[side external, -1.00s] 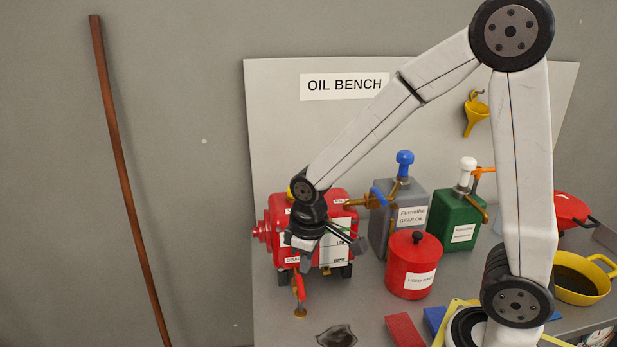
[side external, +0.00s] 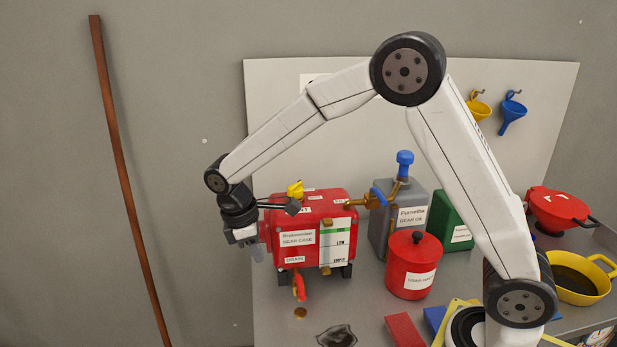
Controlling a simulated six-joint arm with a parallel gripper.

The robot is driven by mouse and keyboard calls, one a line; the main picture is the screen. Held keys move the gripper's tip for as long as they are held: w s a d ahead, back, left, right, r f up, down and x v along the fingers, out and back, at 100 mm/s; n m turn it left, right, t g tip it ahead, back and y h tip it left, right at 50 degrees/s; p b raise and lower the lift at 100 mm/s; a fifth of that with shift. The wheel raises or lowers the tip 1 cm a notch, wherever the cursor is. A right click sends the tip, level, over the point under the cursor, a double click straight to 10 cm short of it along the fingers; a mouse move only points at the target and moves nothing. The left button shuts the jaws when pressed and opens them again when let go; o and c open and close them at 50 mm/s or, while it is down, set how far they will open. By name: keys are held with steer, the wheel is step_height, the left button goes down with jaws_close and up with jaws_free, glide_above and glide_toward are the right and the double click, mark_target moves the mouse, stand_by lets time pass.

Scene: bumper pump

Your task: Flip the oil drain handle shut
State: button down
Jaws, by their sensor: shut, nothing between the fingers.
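The red gear case (side external: 310,228) stands on the bench in the side external view, with a "DRAIN" label low on its front. The small red drain handle (side external: 300,287) is below that label and points steeply downward. The drain fitting behind it is too small to make out clearly. My gripper (side external: 257,252) is shut and empty, pointing down at the left end of the gear case. It is up and to the left of the handle and apart from it. The wrist hides the left end of the case.
A small gold-brown round spot (side external: 300,313) is on the bench below the handle. A red lidded can (side external: 411,265), grey oil can (side external: 400,235) and green can (side external: 452,222) stand to the right. A dark patch (side external: 337,336) lies in front.

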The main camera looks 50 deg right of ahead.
mark_target(300, 288)
steer(key=shift+f, duration=0.2)
steer(key=s+d+f, duration=0.4)
steer(key=f, duration=0.6)
steer(key=shift+s+d, duration=0.2)
steer(key=shift+d, duration=0.05)
stand_by(0.4)
